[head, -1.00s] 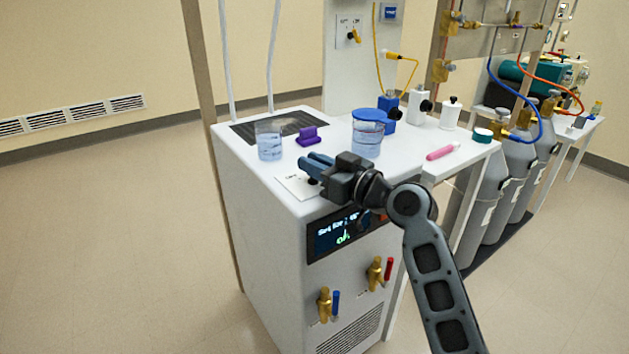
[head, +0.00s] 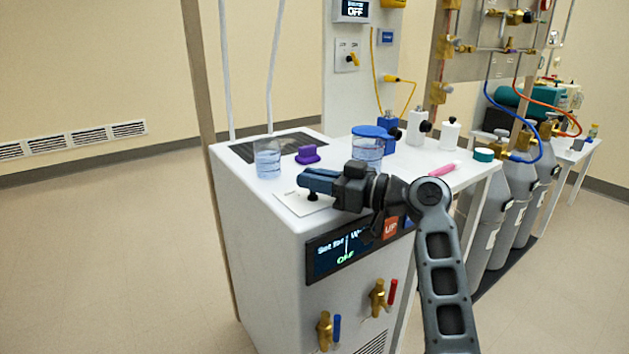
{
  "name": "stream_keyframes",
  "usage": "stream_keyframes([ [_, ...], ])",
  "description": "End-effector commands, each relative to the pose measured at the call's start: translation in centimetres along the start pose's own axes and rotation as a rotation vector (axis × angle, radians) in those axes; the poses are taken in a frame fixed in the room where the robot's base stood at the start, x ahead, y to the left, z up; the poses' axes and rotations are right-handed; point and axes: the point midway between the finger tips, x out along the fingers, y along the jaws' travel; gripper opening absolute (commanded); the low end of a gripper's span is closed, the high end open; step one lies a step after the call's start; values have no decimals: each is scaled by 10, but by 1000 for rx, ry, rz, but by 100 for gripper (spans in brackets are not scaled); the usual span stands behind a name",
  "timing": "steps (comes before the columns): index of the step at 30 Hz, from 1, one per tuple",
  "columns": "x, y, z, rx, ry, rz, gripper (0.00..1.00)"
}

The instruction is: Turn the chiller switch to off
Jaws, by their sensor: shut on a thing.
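The chiller (head: 262,225) is a white cabinet with a dark display (head: 333,254) on its front. The display shows white text, partly covered by my arm, and a green line that looks like OFF. The chiller switch (head: 312,196) is a small dark knob on a white plate (head: 296,205) on the top near the front edge. My gripper (head: 318,181) lies over the plate from the right, its blue fingers shut on the switch. The fingers hide most of the knob, so its pointing direction is unclear.
A beaker (head: 267,160), a purple piece (head: 307,155) and a blue-lidded container (head: 369,150) stand behind my gripper. A pink pen (head: 444,170) lies to the right. Brass valves (head: 379,298) stick out below the display. The floor at left is clear.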

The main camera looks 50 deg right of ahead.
Motion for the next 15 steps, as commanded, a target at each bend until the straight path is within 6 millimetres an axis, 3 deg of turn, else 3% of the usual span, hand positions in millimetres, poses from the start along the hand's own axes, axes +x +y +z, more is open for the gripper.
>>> stream_keyframes([
  [6,0,0,0,1,-1,0,0],
  [7,0,0,0,1,-1,0,20],
  [13,0,0,0,1,-1,1,38],
  [15,0,0,0,1,0,1,38],
])
